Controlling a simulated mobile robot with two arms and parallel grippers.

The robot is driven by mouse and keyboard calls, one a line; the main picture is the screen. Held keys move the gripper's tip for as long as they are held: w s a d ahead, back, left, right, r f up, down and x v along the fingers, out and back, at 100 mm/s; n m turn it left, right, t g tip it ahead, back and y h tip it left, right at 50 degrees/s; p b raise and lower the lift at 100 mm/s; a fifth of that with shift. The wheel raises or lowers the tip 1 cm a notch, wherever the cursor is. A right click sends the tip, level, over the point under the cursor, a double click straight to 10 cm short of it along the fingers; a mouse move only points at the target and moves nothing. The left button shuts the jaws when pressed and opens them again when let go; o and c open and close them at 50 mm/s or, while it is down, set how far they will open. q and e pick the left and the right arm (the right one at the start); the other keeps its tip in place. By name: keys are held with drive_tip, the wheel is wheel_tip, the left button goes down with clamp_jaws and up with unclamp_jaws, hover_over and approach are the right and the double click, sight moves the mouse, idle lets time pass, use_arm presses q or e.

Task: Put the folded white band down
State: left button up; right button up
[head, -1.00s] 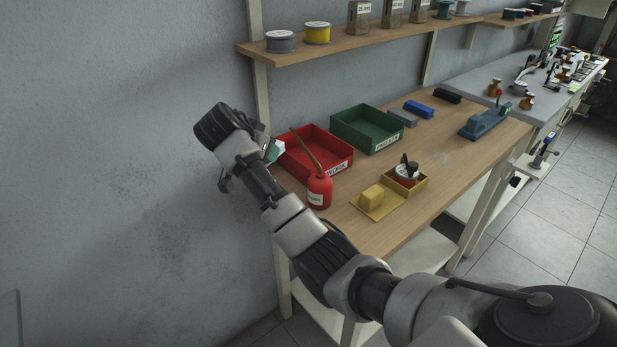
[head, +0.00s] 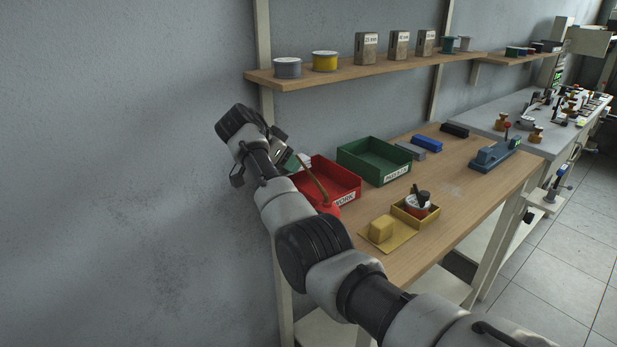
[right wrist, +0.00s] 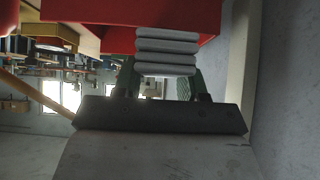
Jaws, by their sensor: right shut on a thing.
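The folded white band (right wrist: 167,52) shows in the right wrist view as a stack of several flat white layers. My right gripper (right wrist: 162,84) is shut on it, with a green-padded finger at each side. In the head view my right gripper (head: 294,160) is at the left end of the red tray (head: 345,187) labelled WORK. The band is mostly hidden there by my wrist. In the right wrist view the red tray (right wrist: 120,12) is close beside the band; I cannot tell whether they touch. My left gripper is not in view.
A red oil can (head: 328,208) with a long spout stands in front of the red tray, partly behind my arm. A green tray (head: 374,164) is to its right. A yellow block (head: 381,230) and a small yellow box (head: 404,215) are nearer. A shelf (head: 360,68) hangs above.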

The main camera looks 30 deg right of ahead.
sight(304, 156)
drive_tip(key=d, duration=0.2)
drive_tip(key=d+f, duration=0.1)
drive_tip(key=d, duration=0.3)
drive_tip(key=shift+w+d+f, duration=0.25)
drive_tip(key=shift+d+f, duration=0.05)
drive_tip(key=shift+f, duration=0.1)
drive_tip(key=shift+a+f, duration=0.1)
drive_tip(key=shift+f, duration=0.4)
wheel_tip(304, 156, down, 4)
drive_tip(key=shift+f+p, duration=0.15)
drive_tip(key=shift+p, duration=0.15)
drive_tip(key=o, duration=0.5)
drive_tip(key=shift+f, duration=0.1)
drive_tip(key=o, duration=0.5)
